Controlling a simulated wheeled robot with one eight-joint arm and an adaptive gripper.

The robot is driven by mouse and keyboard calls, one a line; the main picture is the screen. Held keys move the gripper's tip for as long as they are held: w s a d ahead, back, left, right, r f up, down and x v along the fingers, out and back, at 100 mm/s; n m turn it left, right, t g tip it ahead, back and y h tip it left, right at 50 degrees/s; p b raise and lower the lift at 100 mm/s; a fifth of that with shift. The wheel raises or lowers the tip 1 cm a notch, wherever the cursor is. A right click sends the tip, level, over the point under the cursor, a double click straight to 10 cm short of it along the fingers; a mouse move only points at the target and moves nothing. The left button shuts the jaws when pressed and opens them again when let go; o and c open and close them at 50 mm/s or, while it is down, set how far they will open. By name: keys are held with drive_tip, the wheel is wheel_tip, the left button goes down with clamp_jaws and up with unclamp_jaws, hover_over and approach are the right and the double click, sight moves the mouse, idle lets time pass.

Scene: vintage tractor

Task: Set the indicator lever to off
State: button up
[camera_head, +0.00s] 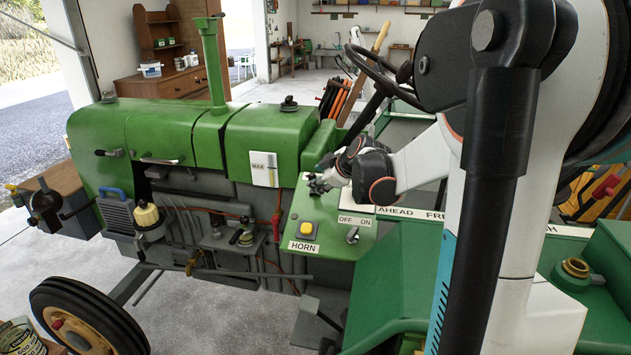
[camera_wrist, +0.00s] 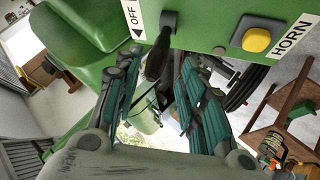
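The indicator lever (camera_wrist: 157,55) is a dark handle that sticks out from the green panel (camera_wrist: 205,22) beside a white label (camera_wrist: 134,16) with an arrow and "OFF"; the rest of the label is cut off. My gripper (camera_wrist: 158,66) is open, with its fingers on either side of the lever and a gap visible. I cannot tell whether either finger touches it. In the head view my gripper (camera_head: 319,184) is at the upper part of the panel and mostly covers the lever there.
A yellow horn button (camera_head: 307,228) and a small OFF/ON switch (camera_head: 352,235) sit lower on the same panel. The steering wheel (camera_head: 385,78) is behind my arm. The green hood (camera_head: 190,135) stretches left. Open floor lies in front of the tractor.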

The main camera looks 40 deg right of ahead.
drive_tip(key=shift+v, duration=0.9)
